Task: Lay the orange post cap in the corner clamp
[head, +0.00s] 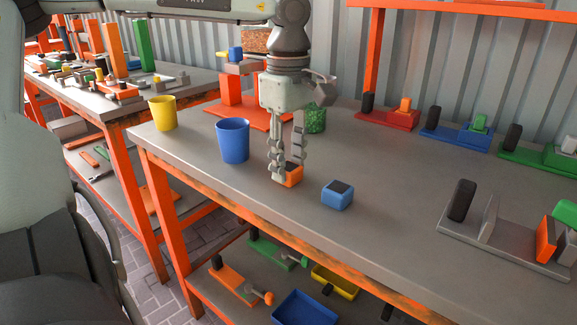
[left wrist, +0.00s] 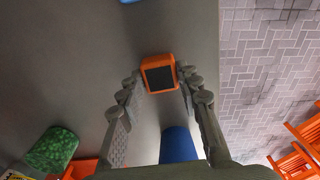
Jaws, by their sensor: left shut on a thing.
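The orange post cap (head: 293,176), a small block with a dark square face, is between the fingertips of my left gripper (head: 287,172). It also shows between the fingers in the left wrist view (left wrist: 158,61), dark face toward the camera. The left gripper is shut on it, pointing down at the bench's front part; I cannot tell whether the cap touches the bench. A grey clamp-like fixture (head: 487,243) with a black handle and an upright plate lies at the right, apparently the corner clamp. My right gripper is not in view.
A blue cap (head: 337,194) sits just right of the gripper. Blue (head: 233,140), yellow (head: 163,113) and green (head: 315,118) cups stand to the left and behind. Red (head: 388,117) and blue (head: 456,136) clamps line the back.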

